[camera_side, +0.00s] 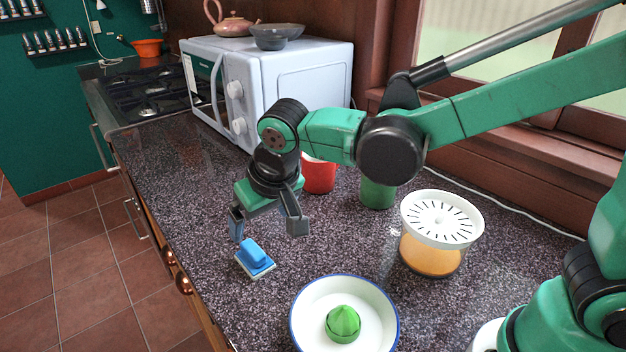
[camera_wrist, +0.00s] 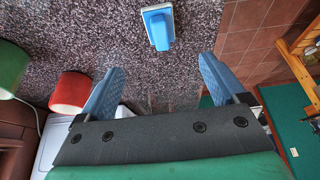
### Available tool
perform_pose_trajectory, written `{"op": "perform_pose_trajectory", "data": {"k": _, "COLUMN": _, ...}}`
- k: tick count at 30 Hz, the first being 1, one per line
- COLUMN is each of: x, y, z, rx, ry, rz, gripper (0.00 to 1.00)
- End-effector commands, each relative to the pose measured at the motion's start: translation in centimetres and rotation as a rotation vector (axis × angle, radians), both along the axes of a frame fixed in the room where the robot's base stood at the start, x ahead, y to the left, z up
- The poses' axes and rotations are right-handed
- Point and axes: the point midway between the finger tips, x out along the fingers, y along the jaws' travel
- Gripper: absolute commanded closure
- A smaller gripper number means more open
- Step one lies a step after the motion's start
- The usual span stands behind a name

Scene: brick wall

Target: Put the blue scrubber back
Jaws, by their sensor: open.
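The blue scrubber (camera_side: 255,258) has a blue handle on a pale base and lies on the speckled dark countertop, near its front edge. It also shows at the top of the wrist view (camera_wrist: 158,27). My gripper (camera_side: 267,232) is open and empty, with its two fingers spread just above and behind the scrubber in the side view. In the wrist view the fingertips of my gripper (camera_wrist: 161,64) are apart, and the scrubber lies ahead of the gap between them, untouched.
A white bowl (camera_side: 302,311) with a green juicer piece (camera_side: 343,324) stands front centre. A juicer (camera_side: 440,235) with orange contents, a green cup (camera_side: 377,193) and a red cup (camera_side: 319,177) stand to the right and behind. A microwave (camera_side: 300,80) stands farther back. The counter's left side is clear.

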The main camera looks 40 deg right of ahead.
Motion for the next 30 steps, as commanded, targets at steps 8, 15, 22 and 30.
{"op": "perform_pose_trajectory", "data": {"k": 8, "x": -2.8, "y": -6.4, "z": 2.6, "rx": 0.023, "ry": -0.068, "rz": -0.002, "gripper": 0.09}}
{"op": "perform_pose_trajectory", "data": {"k": 15, "x": -7.0, "y": -11.9, "z": 3.0, "rx": 0.016, "ry": -0.175, "rz": -0.002, "gripper": 0.09}}
{"op": "perform_pose_trajectory", "data": {"k": 22, "x": -8.6, "y": -13.6, "z": 2.4, "rx": 0.001, "ry": -0.223, "rz": -0.002, "gripper": 0.09}}
{"op": "perform_pose_trajectory", "data": {"k": 30, "x": -8.6, "y": -13.6, "z": 2.4, "rx": 0.0, "ry": -0.226, "rz": 0.0, "gripper": 0.09}}
